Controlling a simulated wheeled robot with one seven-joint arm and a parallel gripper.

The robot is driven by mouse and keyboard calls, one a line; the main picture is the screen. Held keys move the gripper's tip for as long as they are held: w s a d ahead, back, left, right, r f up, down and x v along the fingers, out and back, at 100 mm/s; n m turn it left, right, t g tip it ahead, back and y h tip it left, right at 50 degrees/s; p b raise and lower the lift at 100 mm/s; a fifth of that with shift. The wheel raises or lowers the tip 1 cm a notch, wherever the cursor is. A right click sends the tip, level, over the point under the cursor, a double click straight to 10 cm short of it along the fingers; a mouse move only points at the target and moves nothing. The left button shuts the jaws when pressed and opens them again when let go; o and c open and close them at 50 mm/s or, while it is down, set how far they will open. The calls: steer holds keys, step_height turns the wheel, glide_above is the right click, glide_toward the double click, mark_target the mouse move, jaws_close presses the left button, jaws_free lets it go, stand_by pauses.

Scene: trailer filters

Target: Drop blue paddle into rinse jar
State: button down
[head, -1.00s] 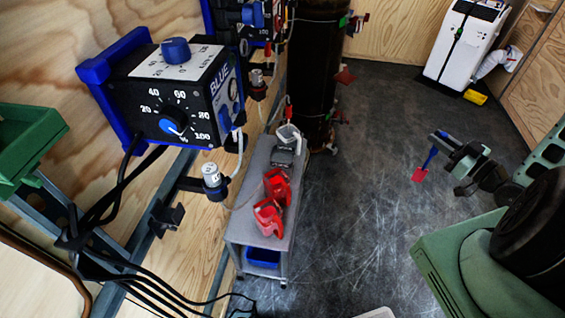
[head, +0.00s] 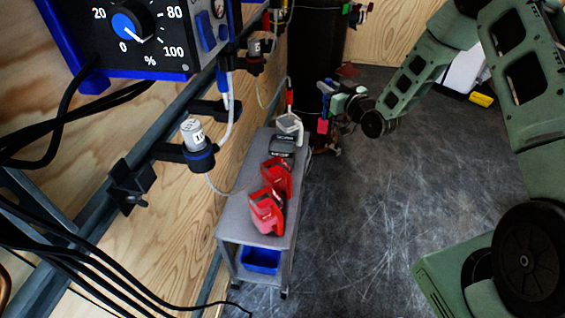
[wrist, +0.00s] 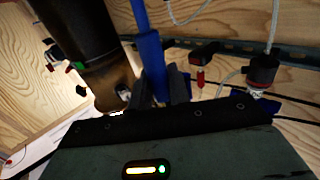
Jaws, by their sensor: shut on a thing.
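My gripper (head: 331,106) is shut on the blue paddle (head: 328,84), whose blue shaft rises above the fingers and whose pinkish-red piece (head: 322,126) shows below them. In the wrist view the blue shaft (wrist: 150,58) stands between the two dark fingers (wrist: 161,90). The gripper is to the right of the small cart's far end, apart from it in the picture. A pale grey, open-looking container (head: 288,124) stands at that far end; I cannot tell whether it is the rinse jar.
The grey cart (head: 233,214) carries two red objects (head: 271,198) and a dark grey block (head: 281,146). A dark cylinder (head: 313,45) stands behind. Wall clamps, a white-topped bottle (head: 193,133) and cables line the left. Floor right of the cart is clear.

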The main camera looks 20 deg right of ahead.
steer(key=w+a+b, duration=0.3)
steer(key=a, duration=0.7)
step_height(320, 180, down, 10)
steer(key=a+b, duration=0.1)
steer(key=b, duration=0.4)
steer(key=shift+r, duration=0.1)
steer(key=c, duration=1.2)
jaws_free()
steer(key=shift+c, duration=0.2)
steer(key=p+v, duration=0.1)
steer(key=v, duration=1.6)
steer(key=shift+s, duration=0.2)
steer(key=shift+r, duration=0.1)
